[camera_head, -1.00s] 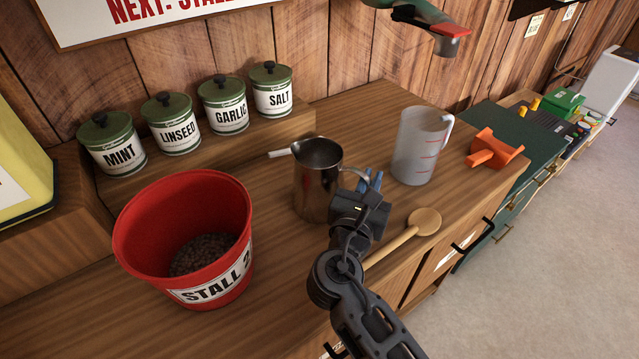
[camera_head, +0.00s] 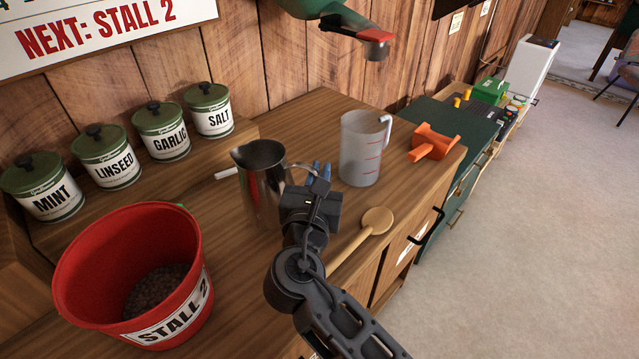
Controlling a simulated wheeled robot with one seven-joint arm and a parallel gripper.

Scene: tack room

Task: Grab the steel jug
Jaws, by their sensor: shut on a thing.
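The steel jug (camera_head: 261,192) is a shiny metal pitcher with a spout at its left and a handle at its right. It is upright over the wooden counter, left of the clear measuring jug. My gripper (camera_head: 318,174) is at its right side, with blue fingertips shut at the handle. My gripper's body hides part of the handle and the lower right of the jug. I cannot tell whether the jug's base is clear of the counter.
A red bucket (camera_head: 84,251) of dark pellets stands front left. Lidded tins (camera_head: 164,136) line the back shelf. The measuring jug (camera_head: 362,152), an orange holder (camera_head: 434,143) and a wooden spoon (camera_head: 376,220) are to the right. A pale stick (camera_head: 225,174) lies behind the jug.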

